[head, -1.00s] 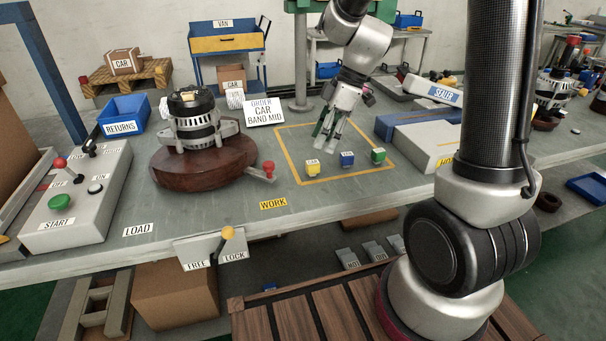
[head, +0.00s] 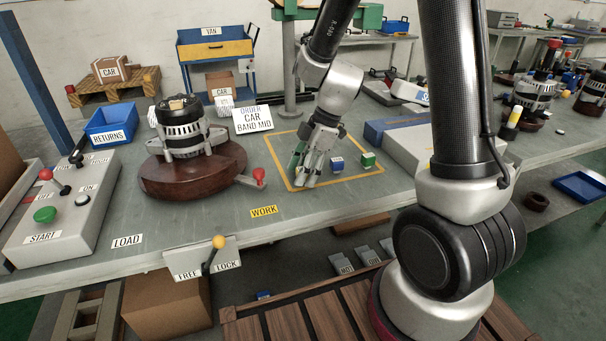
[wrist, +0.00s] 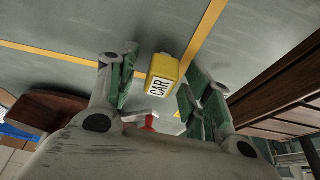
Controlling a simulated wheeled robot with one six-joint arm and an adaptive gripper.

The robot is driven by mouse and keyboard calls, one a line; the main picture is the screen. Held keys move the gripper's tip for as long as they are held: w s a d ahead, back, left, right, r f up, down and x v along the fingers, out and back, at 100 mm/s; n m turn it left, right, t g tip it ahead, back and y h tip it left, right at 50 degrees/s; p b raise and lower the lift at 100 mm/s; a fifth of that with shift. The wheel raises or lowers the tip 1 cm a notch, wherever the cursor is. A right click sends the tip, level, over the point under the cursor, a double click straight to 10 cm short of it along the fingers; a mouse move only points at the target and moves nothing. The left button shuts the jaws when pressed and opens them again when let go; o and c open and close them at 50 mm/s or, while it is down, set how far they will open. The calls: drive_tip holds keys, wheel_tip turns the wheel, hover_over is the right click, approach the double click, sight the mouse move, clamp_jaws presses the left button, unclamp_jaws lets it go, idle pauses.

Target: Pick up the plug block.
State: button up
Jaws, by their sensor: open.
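A small yellow block labelled CAR (wrist: 164,72) lies between the green-padded fingers of my gripper (wrist: 157,70) in the wrist view. The fingers are open, one on each side of it, and I cannot tell if either touches it. In the head view my gripper (head: 307,180) is low over the left part of the yellow-outlined work area and hides the yellow block. A blue block (head: 337,165) and a green block (head: 368,160) stand to its right. No block is labelled as the plug block.
An alternator (head: 182,125) on a round brown base (head: 190,172) stands to the left, with a red-knobbed lever (head: 258,176) reaching toward the work area. An ORDER CAR BAND MID sign (head: 253,120) stands behind. A grey and blue case (head: 405,140) is to the right.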

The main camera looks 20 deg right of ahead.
drive_tip(key=c, duration=0.9)
drive_tip(key=shift+o, duration=0.2)
wheel_tip(320, 180, up, 14)
drive_tip(key=shift+f, duration=0.25)
